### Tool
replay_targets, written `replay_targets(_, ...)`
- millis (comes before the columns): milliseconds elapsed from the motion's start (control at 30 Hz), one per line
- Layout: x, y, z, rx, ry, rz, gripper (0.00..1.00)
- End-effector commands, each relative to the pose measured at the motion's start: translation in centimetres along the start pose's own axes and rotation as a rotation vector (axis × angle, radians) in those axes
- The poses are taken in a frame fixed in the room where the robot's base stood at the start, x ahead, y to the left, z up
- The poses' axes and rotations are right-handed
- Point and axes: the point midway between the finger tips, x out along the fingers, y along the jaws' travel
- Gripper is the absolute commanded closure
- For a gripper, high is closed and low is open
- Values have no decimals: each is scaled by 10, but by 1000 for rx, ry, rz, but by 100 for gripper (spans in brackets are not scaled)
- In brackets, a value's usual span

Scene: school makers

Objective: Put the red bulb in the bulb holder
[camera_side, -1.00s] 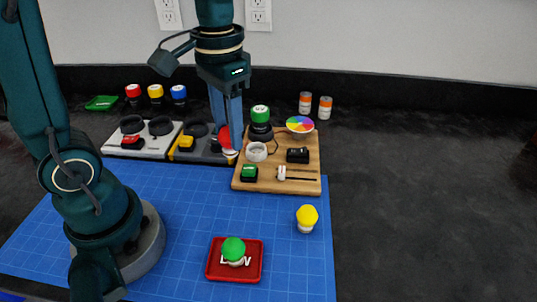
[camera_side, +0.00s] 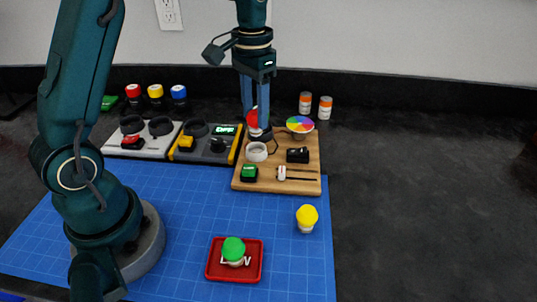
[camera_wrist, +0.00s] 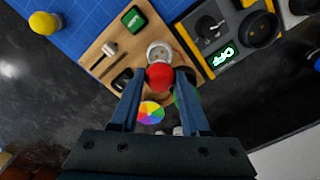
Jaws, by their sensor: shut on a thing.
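The red bulb (camera_side: 253,119) is pinched between the two blue fingers of my gripper (camera_side: 256,124), upright over the back part of the wooden board (camera_side: 300,184). In the wrist view the red bulb (camera_wrist: 159,77) shows between the fingertips of my gripper (camera_wrist: 160,80). The bulb holder, a white ring-shaped socket (camera_side: 256,152), sits on the board; it also shows in the wrist view (camera_wrist: 158,50), just beyond the bulb. Bulb and holder appear apart in the side view, but the exact gap is hard to tell.
On the board are a green button (camera_side: 249,173), a black block (camera_side: 298,155), a small lever (camera_side: 282,173) and a colour wheel (camera_side: 300,124). A lit "OFF" box (camera_side: 215,146) stands left. Yellow bulb (camera_side: 307,217) and red tray (camera_side: 214,270) are in front.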

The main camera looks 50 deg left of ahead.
Motion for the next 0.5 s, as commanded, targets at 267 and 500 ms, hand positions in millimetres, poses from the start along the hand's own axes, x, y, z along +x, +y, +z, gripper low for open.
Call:
replay_targets(267, 29, 0, 1, 0, -4, 0, 100)
replay_targets(500, 41, 0, 1, 0, -1, 0, 100)
